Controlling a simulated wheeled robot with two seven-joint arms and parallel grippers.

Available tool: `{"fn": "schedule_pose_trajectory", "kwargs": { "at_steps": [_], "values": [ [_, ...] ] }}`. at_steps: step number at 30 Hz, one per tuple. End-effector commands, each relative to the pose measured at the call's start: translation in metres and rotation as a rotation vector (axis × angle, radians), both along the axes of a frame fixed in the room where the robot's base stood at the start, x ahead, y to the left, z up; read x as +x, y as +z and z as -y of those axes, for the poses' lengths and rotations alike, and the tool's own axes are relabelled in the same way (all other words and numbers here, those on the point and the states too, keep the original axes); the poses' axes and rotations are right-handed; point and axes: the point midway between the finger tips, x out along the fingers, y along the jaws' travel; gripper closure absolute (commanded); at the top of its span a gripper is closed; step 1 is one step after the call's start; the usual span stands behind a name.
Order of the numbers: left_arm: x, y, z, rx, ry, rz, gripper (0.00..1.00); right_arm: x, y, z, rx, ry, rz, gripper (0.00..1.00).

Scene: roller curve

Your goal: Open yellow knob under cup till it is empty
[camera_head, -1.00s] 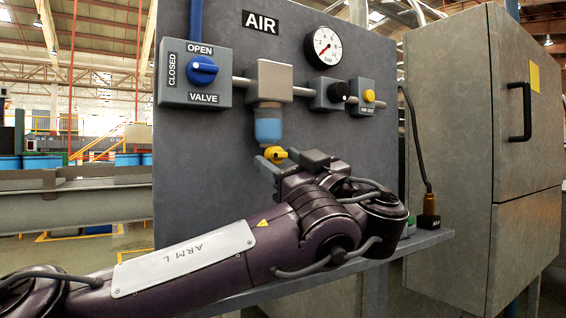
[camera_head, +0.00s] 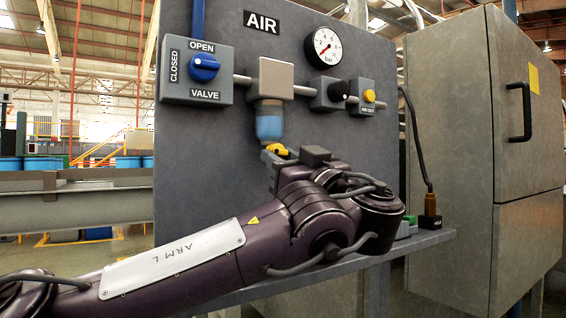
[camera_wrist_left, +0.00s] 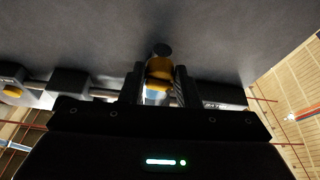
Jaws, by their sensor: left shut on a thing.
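The cup (camera_head: 269,125) hangs under a grey block on the pipe; it is translucent blue and shows blue liquid. The yellow knob (camera_head: 277,149) sits just under the cup. It also shows in the left wrist view (camera_wrist_left: 159,70), between the two dark fingers. My left gripper (camera_head: 273,158) reaches up to the knob from below right. In the left wrist view my left gripper (camera_wrist_left: 159,84) is shut on the knob. Part of the knob is hidden by the fingers in the head view. My right gripper is not in view.
The grey panel carries a blue valve knob (camera_head: 203,67) at OPEN, a pressure gauge (camera_head: 327,46), a black knob (camera_head: 339,91) and a yellow button (camera_head: 369,95). A shelf (camera_head: 420,240) runs below. A grey cabinet (camera_head: 450,110) stands at the right.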

Motion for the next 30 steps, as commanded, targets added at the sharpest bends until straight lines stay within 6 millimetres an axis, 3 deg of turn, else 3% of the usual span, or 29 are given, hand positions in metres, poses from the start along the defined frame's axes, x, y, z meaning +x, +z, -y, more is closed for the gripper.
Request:
{"fn": "schedule_pose_trajectory", "kwargs": {
  "at_steps": [1,6,16,30],
  "values": [
    [0.0,0.0,0.0,0.001,0.0,-0.001,0.68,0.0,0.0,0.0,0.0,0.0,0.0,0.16],
    [0.0,0.0,0.0,0.001,0.0,-0.001,0.5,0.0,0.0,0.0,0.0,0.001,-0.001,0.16],
    [-0.004,-0.002,0.005,0.001,-0.002,0.001,0.5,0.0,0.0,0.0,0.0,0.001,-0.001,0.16],
    [-0.053,-0.028,0.043,0.001,-0.001,-0.001,0.5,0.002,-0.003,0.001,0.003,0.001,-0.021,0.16]
  ]
}}
